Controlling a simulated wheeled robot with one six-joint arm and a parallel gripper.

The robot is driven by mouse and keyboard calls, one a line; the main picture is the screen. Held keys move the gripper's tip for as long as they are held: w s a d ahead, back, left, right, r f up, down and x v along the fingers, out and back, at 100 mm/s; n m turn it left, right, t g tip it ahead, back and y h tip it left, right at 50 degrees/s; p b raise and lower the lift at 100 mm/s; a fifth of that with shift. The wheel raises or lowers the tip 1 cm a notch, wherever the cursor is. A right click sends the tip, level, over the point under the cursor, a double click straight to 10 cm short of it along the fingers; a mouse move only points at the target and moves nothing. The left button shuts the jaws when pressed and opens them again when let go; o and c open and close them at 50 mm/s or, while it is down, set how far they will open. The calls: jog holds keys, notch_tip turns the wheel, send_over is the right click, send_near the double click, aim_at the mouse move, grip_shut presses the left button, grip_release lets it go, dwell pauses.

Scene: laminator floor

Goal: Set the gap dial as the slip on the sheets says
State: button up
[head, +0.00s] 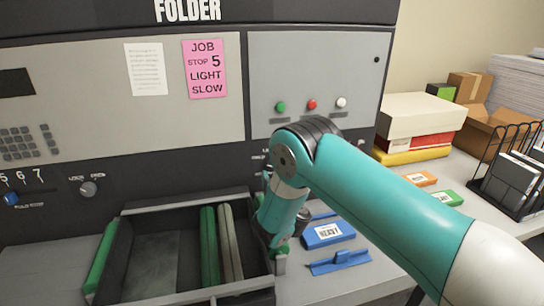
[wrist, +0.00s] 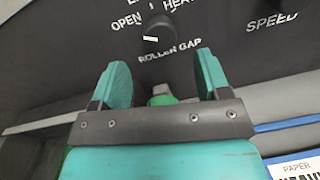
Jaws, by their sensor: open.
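The dark roller gap dial (wrist: 160,27) is at the top of the wrist view, above the words ROLLER GAP. OPEN shows at its left and a cut-off HEA at its right; the top label is cut off. A white mark shows low on the dial; I cannot tell which setting it points to. My gripper (wrist: 162,72) is open, its teal fingers below the dial and apart from it. In the head view my arm hides the dial. A pink slip (head: 205,69) on the machine's panel reads JOB, STOP 5, LIGHT, SLOW.
A dark tray (head: 190,295) with green and grey strips stands below the panel. A blue slider (head: 11,198) and a grey knob (head: 88,189) are at the left. A blue HEAVY box (head: 328,235) lies right of my gripper. A SPEED label (wrist: 272,22) shows at the right.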

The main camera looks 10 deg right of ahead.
jog(key=w+p, duration=0.2)
jog(key=w, duration=0.5)
jog(key=shift+d, duration=0.15)
jog(key=shift+f, duration=0.1)
jog(key=c, duration=0.9)
